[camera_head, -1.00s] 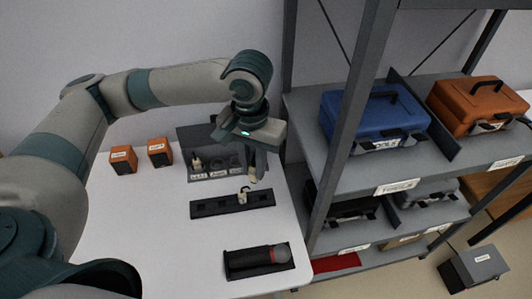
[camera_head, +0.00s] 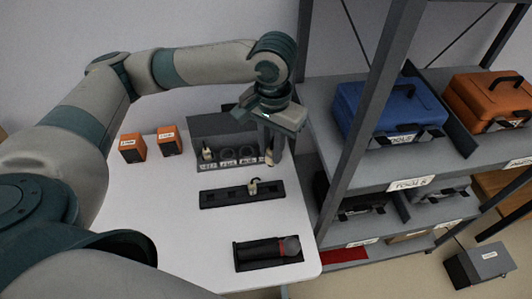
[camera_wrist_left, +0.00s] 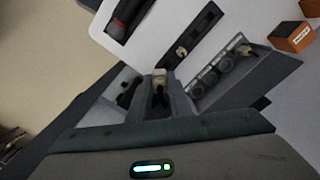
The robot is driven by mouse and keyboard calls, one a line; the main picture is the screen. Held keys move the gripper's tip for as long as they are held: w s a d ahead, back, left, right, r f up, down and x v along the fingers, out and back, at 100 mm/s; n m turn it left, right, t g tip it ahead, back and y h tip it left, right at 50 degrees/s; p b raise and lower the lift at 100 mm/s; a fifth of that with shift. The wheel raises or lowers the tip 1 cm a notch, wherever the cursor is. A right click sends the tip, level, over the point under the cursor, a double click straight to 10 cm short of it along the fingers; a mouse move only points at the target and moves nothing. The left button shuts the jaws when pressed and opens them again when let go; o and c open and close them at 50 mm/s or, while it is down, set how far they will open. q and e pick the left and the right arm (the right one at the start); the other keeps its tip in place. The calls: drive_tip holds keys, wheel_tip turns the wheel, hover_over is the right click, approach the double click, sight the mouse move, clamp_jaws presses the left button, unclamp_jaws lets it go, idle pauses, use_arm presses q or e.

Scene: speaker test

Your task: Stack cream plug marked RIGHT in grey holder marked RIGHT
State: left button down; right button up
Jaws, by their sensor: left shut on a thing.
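My left gripper (camera_head: 270,146) is shut on a cream plug (camera_head: 269,157), just right of the grey holder (camera_head: 222,125). In the left wrist view the plug (camera_wrist_left: 159,76) shows between the fingertips (camera_wrist_left: 158,92), apart from the holder (camera_wrist_left: 262,75). Its marking cannot be read. The holder has a row of labelled round sockets. A second cream plug (camera_head: 207,153) stands in its left socket, and the sockets to the right look empty. A third cream plug (camera_head: 253,186) stands in the dark strip (camera_head: 220,198) in front. My right gripper is out of view.
Two orange boxes (camera_head: 133,148) stand left of the holder. A black and red microphone-like object (camera_head: 267,249) lies in a dark tray near the table's front. A shelf (camera_head: 350,155) with toolboxes stands close on the right. The front left of the white table (camera_head: 180,235) is clear.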

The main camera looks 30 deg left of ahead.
use_arm(q)
drive_tip(key=w+a+f+m, duration=0.4)
drive_tip(key=w+m, duration=0.4)
drive_tip(key=m, duration=0.5)
drive_tip(key=w+a+f+m, duration=0.5)
drive_tip(key=w+m, duration=0.3)
drive_tip(key=m, duration=0.6)
drive_tip(key=shift+w+a+f+m+b, duration=0.3)
drive_tip(key=shift+a+b, duration=0.1)
drive_tip(key=shift+a, duration=0.15)
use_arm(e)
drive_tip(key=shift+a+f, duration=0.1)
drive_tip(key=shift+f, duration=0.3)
